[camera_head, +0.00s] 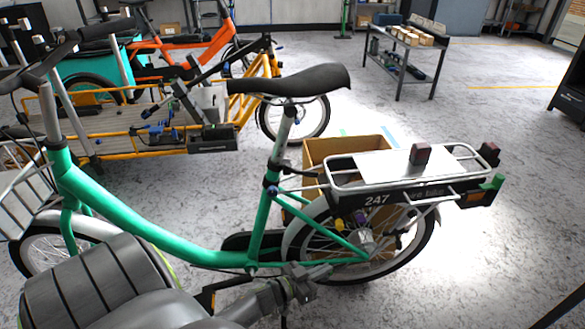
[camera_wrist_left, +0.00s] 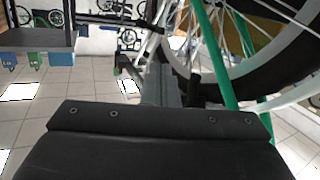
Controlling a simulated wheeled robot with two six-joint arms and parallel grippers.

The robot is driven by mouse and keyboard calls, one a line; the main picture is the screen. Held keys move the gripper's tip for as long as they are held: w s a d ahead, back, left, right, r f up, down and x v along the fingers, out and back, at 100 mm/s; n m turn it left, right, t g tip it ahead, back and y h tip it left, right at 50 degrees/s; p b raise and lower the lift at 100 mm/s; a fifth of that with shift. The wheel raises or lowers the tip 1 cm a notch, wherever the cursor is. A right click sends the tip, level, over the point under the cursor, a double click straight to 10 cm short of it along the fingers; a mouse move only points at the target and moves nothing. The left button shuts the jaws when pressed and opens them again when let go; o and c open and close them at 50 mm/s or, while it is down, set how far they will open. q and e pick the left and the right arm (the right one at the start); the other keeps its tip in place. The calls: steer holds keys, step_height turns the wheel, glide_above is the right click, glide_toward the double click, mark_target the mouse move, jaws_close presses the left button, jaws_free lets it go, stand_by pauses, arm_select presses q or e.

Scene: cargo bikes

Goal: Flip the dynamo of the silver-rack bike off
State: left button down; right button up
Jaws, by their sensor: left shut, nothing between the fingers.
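The green bike (camera_head: 150,237) stands across the head view, with a silver rack (camera_head: 383,164) over its rear wheel (camera_head: 413,240). A small yellow part (camera_head: 339,224) and a purple part (camera_head: 360,218) show at that wheel below the rack; I cannot tell whether either belongs to the dynamo. My left gripper (camera_head: 312,276) is shut and empty, low beside the rear wheel and the lower frame. In the left wrist view the shut fingers (camera_wrist_left: 163,84) point forward, left of a green frame tube (camera_wrist_left: 212,55) and the wheel (camera_wrist_left: 268,45). My right gripper is out of view.
A cardboard box (camera_head: 318,150) stands behind the rear wheel. An orange cargo bike (camera_head: 190,50) and a yellow-framed cargo bike (camera_head: 262,72) stand behind at left. A grey workbench (camera_head: 405,55) is at the back.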

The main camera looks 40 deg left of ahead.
arm_select(q)
steer(key=s+a+f+n+g+y+p, duration=0.1)
steer(key=s+a+f+g+y+p, duration=0.1)
steer(key=s, duration=0.4)
steer(key=shift+a+f+n+y+p, duration=0.35)
steer(key=shift+f+y+p, duration=0.35)
steer(key=shift+f+p, duration=0.5)
